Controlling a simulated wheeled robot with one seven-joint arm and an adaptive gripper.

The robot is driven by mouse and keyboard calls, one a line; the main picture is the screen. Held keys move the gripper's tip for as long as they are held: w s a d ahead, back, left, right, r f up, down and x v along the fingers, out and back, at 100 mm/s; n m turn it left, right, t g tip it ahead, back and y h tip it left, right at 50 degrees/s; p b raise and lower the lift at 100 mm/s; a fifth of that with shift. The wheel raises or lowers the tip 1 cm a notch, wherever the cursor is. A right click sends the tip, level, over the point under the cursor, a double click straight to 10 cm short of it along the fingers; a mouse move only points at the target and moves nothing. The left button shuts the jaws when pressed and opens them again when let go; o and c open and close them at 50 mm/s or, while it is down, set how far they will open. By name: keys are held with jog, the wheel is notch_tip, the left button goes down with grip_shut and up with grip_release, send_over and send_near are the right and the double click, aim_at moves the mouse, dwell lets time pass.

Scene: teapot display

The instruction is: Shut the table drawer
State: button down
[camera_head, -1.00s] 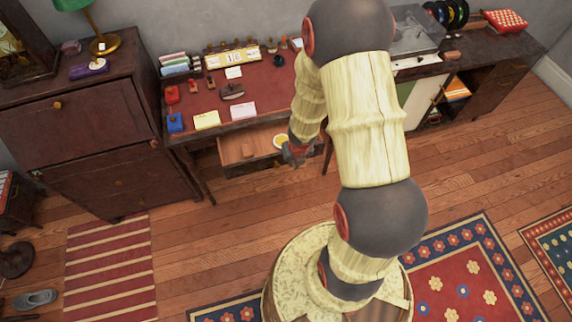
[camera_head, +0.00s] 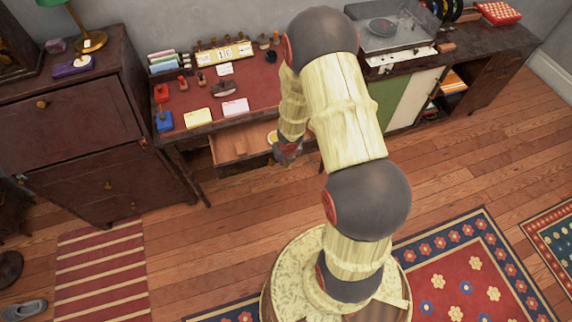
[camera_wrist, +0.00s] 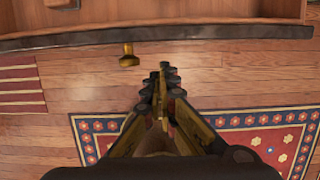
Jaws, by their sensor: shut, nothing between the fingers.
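The table (camera_head: 245,92) is dark wood with a red top. Its drawer (camera_head: 235,147) stands pulled out below the top, with its bare wooden inside showing. In the wrist view the drawer's dark front edge (camera_wrist: 220,32) crosses the top, and its brass knob (camera_wrist: 128,55) sticks out toward me, left of the fingers. My gripper (camera_wrist: 163,68) is shut and empty, just in front of the drawer front and right of the knob. In the head view my gripper (camera_head: 287,158) is at the drawer's right end, and my arm hides part of that end.
A dark cabinet (camera_head: 85,125) stands at left, and a low cabinet with a turntable (camera_head: 382,27) at right. Cards and stamps cover the tabletop. The wooden floor before the drawer is clear.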

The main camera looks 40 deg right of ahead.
jog(key=shift+w+d, duration=0.25)
jog(key=shift+w, duration=0.5)
jog(key=shift+w+p, duration=0.15)
jog(key=shift+p, duration=0.2)
